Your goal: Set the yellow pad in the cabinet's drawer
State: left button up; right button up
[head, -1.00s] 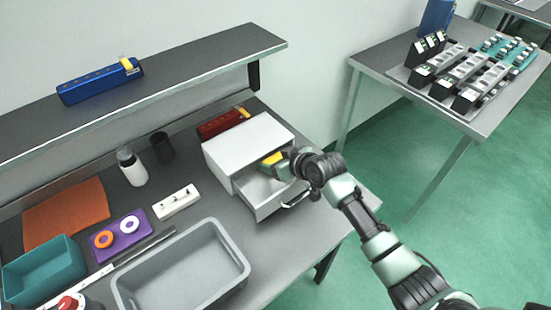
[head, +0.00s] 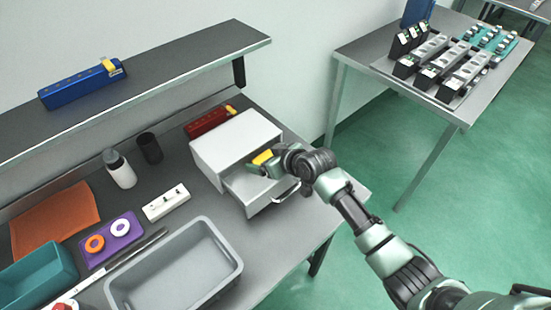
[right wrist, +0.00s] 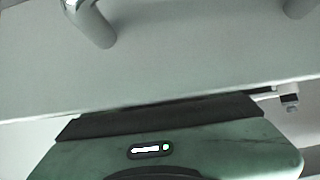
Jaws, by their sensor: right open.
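The yellow pad (head: 261,157) shows at the inner end of the pulled-out drawer (head: 261,204) of the white cabinet (head: 237,136). My right gripper (head: 269,164) reaches over the drawer from the right, with its fingers beside the pad. It is open; its fingertips are partly hidden, and I cannot tell whether they touch the pad or whether the pad rests on the drawer floor. The right wrist view shows a pale panel (right wrist: 180,65) with a metal handle (right wrist: 92,22) close to the gripper body; the pad is not visible there. My left gripper is not in view.
A grey bin (head: 228,262) stands in front of the cabinet, and a white block with pegs (head: 166,202) lies left of it. A red block (head: 207,121) is behind the cabinet. A raised shelf (head: 180,50) spans the back. Green floor is open at right.

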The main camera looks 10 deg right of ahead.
jog(key=b+v, duration=0.1)
jog(key=v, duration=1)
jog(key=shift+s+d, duration=0.1)
jog(key=shift+s, duration=0.05)
